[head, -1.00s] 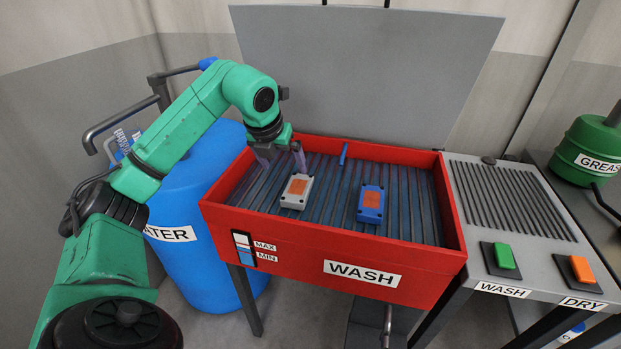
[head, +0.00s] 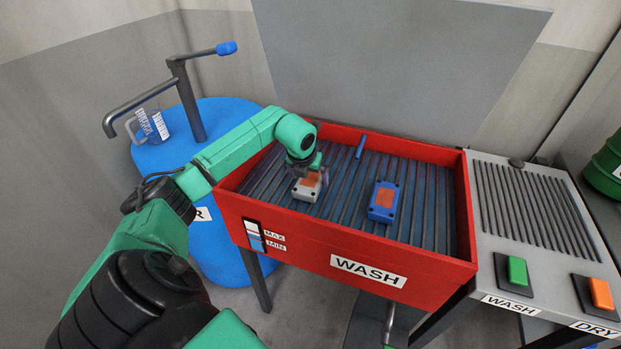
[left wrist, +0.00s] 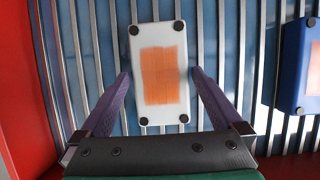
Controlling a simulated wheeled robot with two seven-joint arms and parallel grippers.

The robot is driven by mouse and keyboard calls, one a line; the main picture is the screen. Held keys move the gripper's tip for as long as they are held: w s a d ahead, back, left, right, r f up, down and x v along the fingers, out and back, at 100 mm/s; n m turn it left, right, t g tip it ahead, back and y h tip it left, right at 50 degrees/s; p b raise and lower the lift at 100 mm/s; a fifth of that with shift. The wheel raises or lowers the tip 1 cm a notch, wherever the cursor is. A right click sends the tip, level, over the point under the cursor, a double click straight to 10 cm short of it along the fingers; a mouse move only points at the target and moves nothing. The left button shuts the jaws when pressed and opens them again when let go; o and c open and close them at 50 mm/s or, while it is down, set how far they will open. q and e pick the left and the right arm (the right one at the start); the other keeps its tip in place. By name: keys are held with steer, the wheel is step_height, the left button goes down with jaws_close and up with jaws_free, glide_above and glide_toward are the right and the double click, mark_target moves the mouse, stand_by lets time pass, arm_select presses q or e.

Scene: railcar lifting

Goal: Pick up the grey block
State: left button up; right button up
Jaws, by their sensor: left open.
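The grey block (head: 307,187) is a pale box with an orange patch and dark corner feet. It lies on the slatted floor of the red wash tub, at its left side. My left gripper (head: 311,176) is over the block, pointing down. In the left wrist view the block (left wrist: 140,75) lies between the two purple fingers of my open gripper (left wrist: 159,75), with a gap on each side. The right gripper is not in view.
A blue block (head: 384,202) with an orange patch lies to the right of the grey one. The red tub walls (head: 340,250) surround both. A blue barrel (head: 205,250) stands left; green and orange buttons (head: 517,271) are on the grey panel at right.

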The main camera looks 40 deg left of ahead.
arm_select(q)
steer(key=shift+w+f, duration=0.1)
steer(key=shift+f, duration=0.1)
steer(key=shift+r, duration=0.1)
steer(key=c, duration=1.5)
